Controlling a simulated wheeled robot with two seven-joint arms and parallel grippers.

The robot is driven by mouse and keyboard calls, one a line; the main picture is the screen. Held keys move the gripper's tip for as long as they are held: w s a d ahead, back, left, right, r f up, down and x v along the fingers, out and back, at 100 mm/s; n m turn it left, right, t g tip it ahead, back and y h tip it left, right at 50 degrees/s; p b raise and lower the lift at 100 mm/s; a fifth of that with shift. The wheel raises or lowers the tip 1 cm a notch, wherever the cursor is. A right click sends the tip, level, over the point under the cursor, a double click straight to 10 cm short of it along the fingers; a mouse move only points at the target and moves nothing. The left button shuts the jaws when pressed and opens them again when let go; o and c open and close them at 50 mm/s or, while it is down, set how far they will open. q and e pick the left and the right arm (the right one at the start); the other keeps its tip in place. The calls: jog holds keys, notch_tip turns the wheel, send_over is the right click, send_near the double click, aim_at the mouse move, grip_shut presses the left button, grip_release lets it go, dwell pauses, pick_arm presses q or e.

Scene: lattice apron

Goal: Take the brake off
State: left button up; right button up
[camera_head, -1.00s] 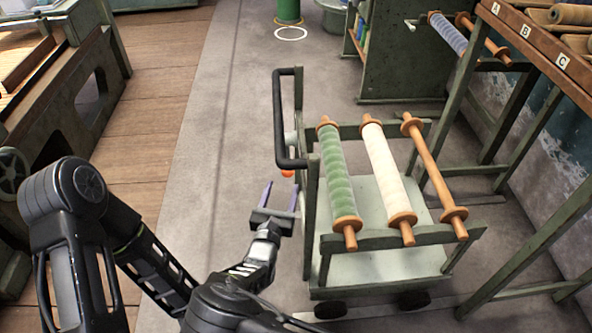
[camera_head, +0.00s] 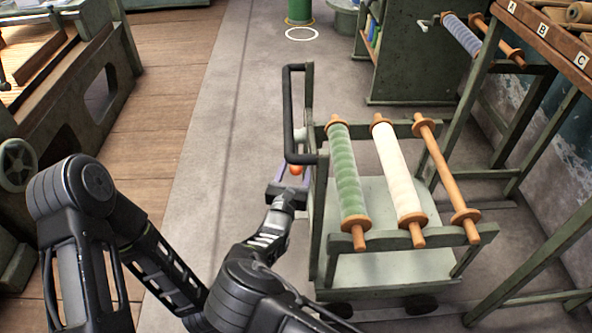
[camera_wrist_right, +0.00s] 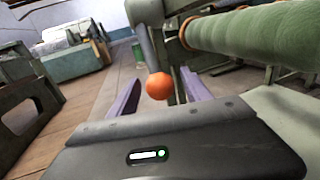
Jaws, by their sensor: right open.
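The brake lever is a grey rod (camera_wrist_right: 149,42) ending in an orange ball knob (camera_head: 296,170), beside the cart's black handle (camera_head: 289,125). The green cart (camera_head: 312,235) stands right of my right gripper (camera_head: 288,178). In the right wrist view the knob (camera_wrist_right: 159,86) shows between the two purple fingers of my right gripper (camera_wrist_right: 158,80), which are open. Floor shows between the knob and the left finger; whether the knob is level with the tips I cannot tell. My left gripper is not in view.
The cart carries a green roll (camera_head: 346,180), a cream roll (camera_head: 398,175) and a bare wooden roller (camera_head: 446,175). A rack with lettered slots (camera_head: 540,30) stands at the right. Clear floor (camera_head: 225,150) lies left of the cart.

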grip_shut()
dwell(0.5)
dwell(0.8)
